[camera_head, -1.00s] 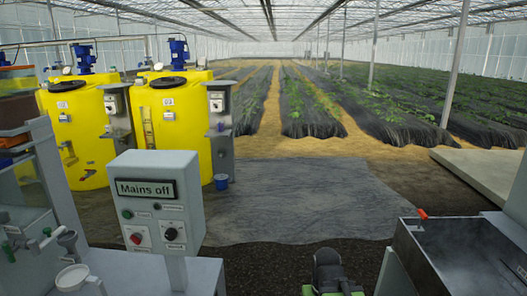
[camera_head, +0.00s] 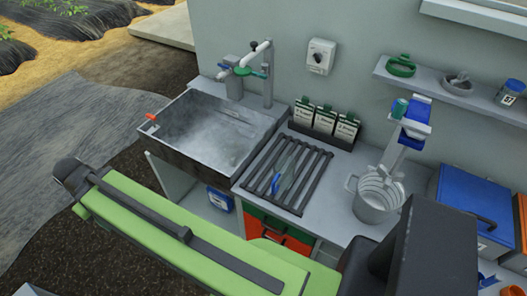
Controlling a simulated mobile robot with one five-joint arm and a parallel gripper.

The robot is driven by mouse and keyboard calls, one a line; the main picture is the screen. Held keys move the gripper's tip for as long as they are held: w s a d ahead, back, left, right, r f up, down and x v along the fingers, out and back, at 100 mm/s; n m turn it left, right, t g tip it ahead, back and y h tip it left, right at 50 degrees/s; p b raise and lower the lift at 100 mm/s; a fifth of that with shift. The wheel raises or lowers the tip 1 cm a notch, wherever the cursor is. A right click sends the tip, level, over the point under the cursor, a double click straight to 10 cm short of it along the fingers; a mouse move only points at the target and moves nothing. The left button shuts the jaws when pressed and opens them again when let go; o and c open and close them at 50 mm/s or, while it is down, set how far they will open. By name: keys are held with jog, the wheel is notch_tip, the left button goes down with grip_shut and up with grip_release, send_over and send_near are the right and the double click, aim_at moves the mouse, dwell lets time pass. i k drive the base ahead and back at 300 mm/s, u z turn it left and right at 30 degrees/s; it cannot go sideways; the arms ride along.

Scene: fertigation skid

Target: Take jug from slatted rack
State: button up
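The slatted rack (camera_head: 316,184) is a dark frame of parallel bars on the grey counter, right of the metal sink. A small, clear, blue-tinted item (camera_head: 284,178) is on its left-middle slats. It may be the jug, but it is too small and see-through to be sure. My green arm link crosses the lower left, and dark parts fill the lower right. My gripper's fingertips do not show.
The metal sink (camera_head: 163,155) has a tap behind it. Several green-and-white packets (camera_head: 325,122) stand behind the rack. A blue-and-white device (camera_head: 413,125) is above the vessel. A blue-lidded bin (camera_head: 473,207) is at right. A wall shelf (camera_head: 430,92) overhangs the back.

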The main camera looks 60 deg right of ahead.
aim_at(284, 166)
jog(key=k, duration=0.55)
jog(key=z, duration=2.55)
jog(key=k, duration=1.7)
jog(key=u, duration=0.4)
jog(key=i, duration=1)
jog(key=u, duration=0.05)
